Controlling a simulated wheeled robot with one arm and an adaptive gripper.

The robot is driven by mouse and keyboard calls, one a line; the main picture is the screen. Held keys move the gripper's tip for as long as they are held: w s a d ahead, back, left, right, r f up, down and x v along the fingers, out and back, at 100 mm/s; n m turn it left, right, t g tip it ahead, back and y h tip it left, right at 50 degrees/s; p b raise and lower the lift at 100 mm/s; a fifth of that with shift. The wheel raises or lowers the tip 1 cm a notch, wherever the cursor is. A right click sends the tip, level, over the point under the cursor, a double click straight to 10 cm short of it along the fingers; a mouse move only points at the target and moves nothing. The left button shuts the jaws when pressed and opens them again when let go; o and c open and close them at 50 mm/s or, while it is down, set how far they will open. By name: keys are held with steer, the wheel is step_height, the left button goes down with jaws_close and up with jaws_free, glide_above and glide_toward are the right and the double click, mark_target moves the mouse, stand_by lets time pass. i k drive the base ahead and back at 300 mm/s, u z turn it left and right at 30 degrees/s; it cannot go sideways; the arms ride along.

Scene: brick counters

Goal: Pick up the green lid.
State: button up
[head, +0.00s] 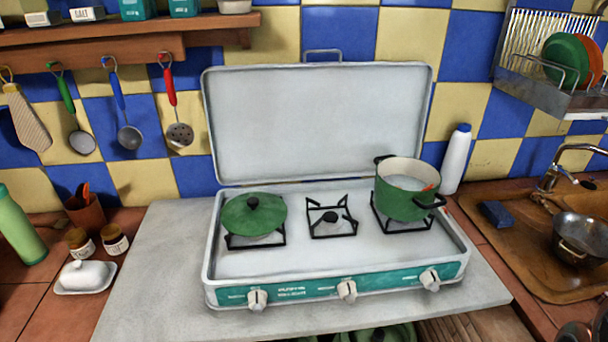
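The green lid (256,216) with a dark round knob on top rests over the left burner of the white camping stove (310,262). It lies roughly flat on the black burner grate. A green pot (405,188) with a cream inside and dark handles stands uncovered on the right burner, with something pale and a bit of orange-red in it. My gripper is not in the head view.
The stove's raised cover (318,124) stands behind the burners. The middle burner (330,220) is empty. A butter dish (86,277) and small jars are left; a white bottle (456,160) and sink with a pan (580,238) are right. Utensils hang behind left.

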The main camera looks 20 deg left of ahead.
mark_target(251, 214)
steer(key=u, duration=1.6)
steer(key=k, duration=0.4)
steer(key=u, duration=0.35)
steer(key=i, duration=1)
steer(key=u, duration=0.3)
